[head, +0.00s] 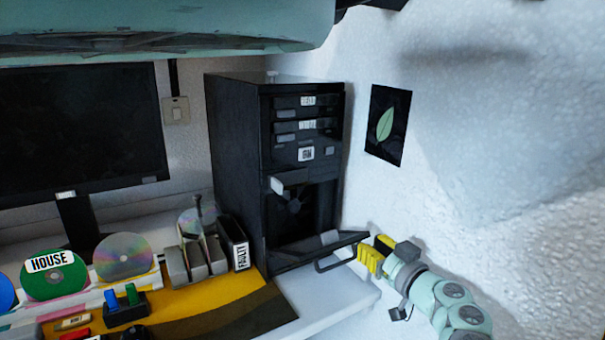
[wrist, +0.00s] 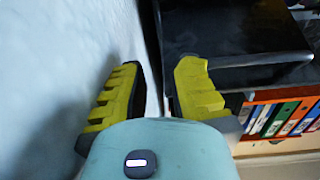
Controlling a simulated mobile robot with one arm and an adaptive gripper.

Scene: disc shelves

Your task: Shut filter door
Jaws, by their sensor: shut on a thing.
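The filter door (head: 300,254) is the dark flap at the bottom front of the black computer tower (head: 235,170). It is tipped out and down, leaving the dark opening above it uncovered. A bar-like handle sticks out from its front. My gripper (head: 369,256) is at the right end of the door, its yellow fingers shut on it by the handle. In the wrist view my gripper (wrist: 152,88) shows both yellow fingers spaced apart, with dark glossy surfaces beyond the right finger. The exact contact is hidden.
The white wall with a leaf picture (head: 388,125) is close on the right. A disc rack (head: 195,262), a green disc (head: 54,275) and a black "FAULTY" box (head: 232,240) stand left of the tower. In the wrist view, binders (wrist: 285,118) stand on a shelf at right.

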